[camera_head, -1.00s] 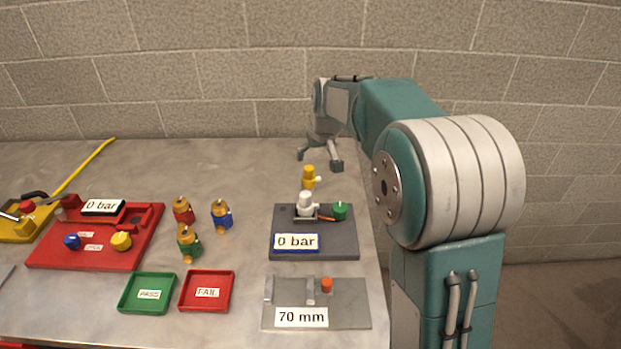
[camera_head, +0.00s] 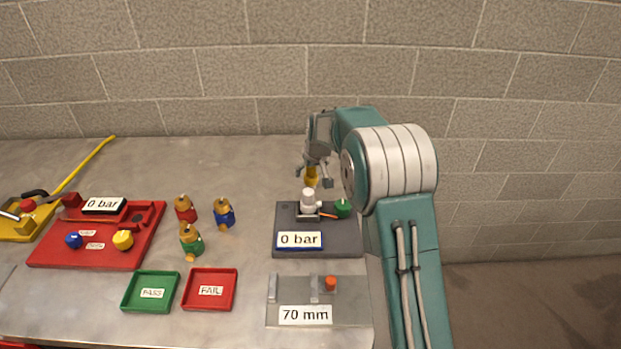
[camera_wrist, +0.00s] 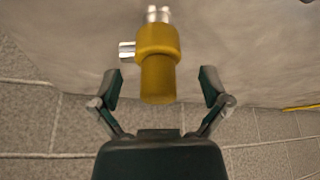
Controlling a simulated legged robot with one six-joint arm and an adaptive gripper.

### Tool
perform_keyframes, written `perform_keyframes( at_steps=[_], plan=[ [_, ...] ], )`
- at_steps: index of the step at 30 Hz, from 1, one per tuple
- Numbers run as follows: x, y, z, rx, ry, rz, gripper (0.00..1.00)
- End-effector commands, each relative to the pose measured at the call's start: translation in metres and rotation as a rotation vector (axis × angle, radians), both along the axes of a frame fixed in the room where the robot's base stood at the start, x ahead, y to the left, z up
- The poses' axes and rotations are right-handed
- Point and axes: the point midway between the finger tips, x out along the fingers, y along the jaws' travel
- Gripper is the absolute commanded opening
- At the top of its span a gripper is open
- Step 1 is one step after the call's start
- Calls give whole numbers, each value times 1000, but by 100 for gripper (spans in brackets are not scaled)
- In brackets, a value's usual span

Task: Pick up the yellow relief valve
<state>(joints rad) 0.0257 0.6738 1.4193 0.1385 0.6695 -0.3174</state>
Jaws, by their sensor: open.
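The yellow relief valve (camera_head: 311,177) stands on the table behind the grey 0 bar block, partly hidden by my gripper in the head view. In the wrist view the valve (camera_wrist: 158,62) has a yellow body, a silver side port and a silver end. My gripper (camera_head: 313,177) is at the valve. In the wrist view its two fingers (camera_wrist: 160,90) are spread, one on each side of the lower yellow part, with a gap on both sides. They do not appear to touch it.
The grey 0 bar block (camera_head: 340,240) with a white fitting and green knob stands just in front. Red, blue and green valves (camera_head: 190,240) stand to the left. Green PASS (camera_head: 134,304) and red FAIL (camera_head: 190,304) trays lie nearer. A block wall rises behind the table.

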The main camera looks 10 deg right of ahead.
Motion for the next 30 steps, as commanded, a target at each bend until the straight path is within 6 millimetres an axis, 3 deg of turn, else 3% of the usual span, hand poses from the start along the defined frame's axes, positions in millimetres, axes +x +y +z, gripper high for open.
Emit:
perform_keyframes(
  at_steps=[5, 13, 18, 19, 20, 30],
  plan=[
    [8, 2, -21, 0, 1, 0, 96],
    [9, 2, -23, -1, -1, 0, 96],
    [9, 2, -23, -1, -1, 0, 21],
    [9, 2, -23, -1, -1, 0, 7],
    [9, 2, -24, -1, 0, 0, 0],
    [9, 2, -24, 0, 1, 0, 0]
  ],
)
